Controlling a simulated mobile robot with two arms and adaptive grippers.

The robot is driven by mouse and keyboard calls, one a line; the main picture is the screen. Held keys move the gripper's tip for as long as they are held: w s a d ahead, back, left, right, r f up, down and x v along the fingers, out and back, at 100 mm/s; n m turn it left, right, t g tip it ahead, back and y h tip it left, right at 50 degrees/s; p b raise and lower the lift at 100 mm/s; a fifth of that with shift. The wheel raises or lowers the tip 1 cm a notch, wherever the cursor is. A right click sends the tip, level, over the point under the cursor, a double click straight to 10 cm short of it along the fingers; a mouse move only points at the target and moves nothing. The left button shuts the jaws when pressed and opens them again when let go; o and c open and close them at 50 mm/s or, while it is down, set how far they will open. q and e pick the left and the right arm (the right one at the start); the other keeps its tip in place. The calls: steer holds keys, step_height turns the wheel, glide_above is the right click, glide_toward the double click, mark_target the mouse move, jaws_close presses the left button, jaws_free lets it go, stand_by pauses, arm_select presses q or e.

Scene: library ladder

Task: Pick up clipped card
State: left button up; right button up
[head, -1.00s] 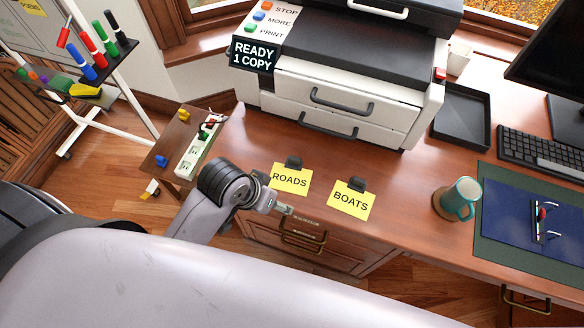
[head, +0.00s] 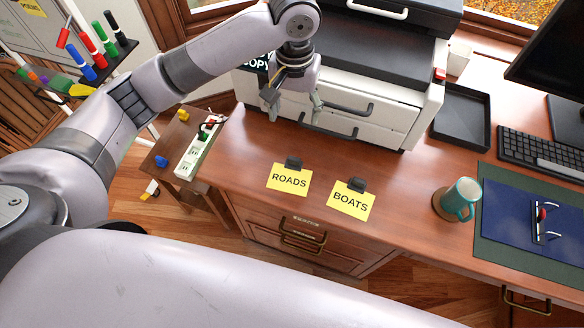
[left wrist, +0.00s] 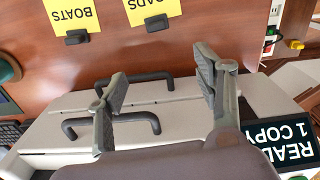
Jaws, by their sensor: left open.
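Two yellow cards with black clips lie on the brown desk in the head view. The ROADS card (head: 289,180) is on the left, and the BOATS card (head: 350,201) is to its right. Both also show upside down at the top of the left wrist view, ROADS (left wrist: 151,9) and BOATS (left wrist: 71,15), partly cut off by the frame edge. My left gripper (head: 292,110) is open and empty, in front of the printer's drawers and beyond the cards. Its two spread fingers (left wrist: 160,82) also show in the left wrist view. My right gripper is not seen.
The white printer (head: 345,105) stands at the back of the desk (head: 400,215). A teal mug (head: 460,197) stands right of the cards, near a blue desk pad (head: 515,215). A power strip (head: 196,155) lies on a small side table at left. Desk around the cards is clear.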

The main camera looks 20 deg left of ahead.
arm_select(q)
glide_toward(291, 173)
steer(key=w, duration=0.1)
steer(key=w+f, duration=0.1)
steer(key=w, duration=0.2)
steer(key=shift+w+a+f, duration=0.1)
steer(key=shift+a+f, duration=0.2)
steer(key=shift+f, duration=0.05)
steer(key=shift+s+d+f+p, duration=0.1)
steer(key=shift+s+f+p, duration=0.1)
steer(key=shift+f, duration=0.7)
steer(key=shift+s+d+f+p, duration=0.1)
steer(key=shift+f+p, duration=0.05)
steer(key=shift+f, duration=0.75)
steer(key=shift+s+d+f+p, duration=0.1)
steer(key=shift+s+f+p, duration=0.1)
steer(key=shift+f, duration=0.7)
steer(key=shift+c, duration=0.3)
steer(key=c, duration=1)
steer(key=shift+r, duration=0.15)
